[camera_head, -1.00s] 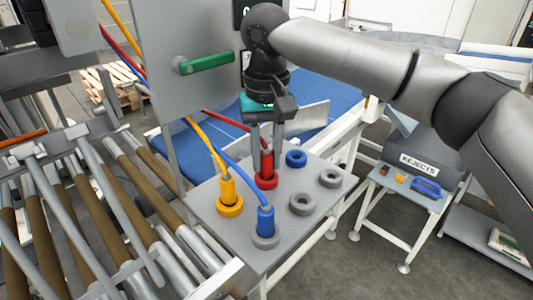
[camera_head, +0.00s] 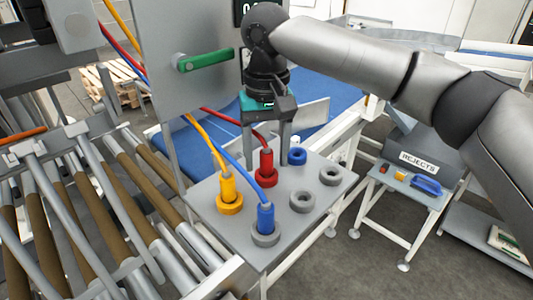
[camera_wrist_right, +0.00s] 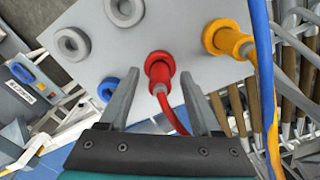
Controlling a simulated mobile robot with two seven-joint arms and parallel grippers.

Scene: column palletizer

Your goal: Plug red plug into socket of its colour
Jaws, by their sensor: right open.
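The red plug (camera_head: 266,163) stands upright in the red socket ring (camera_head: 265,181) on the grey panel (camera_head: 205,200), its red cable rising behind it. In the right wrist view the red plug (camera_wrist_right: 160,75) also sits in its red ring. My right gripper (camera_head: 266,150) is open, with its fingers apart on either side of the red plug; it also shows in the right wrist view (camera_wrist_right: 158,88). No contact shows between the fingers and the plug. My left gripper is not in view.
A yellow plug (camera_head: 227,186) stands in a yellow ring. A blue plug (camera_head: 265,217) stands in a grey ring in front. The blue socket (camera_head: 297,156) and two grey sockets (camera_head: 330,175) are empty. Yellow and blue cables cross left of the gripper. Rollers lie left.

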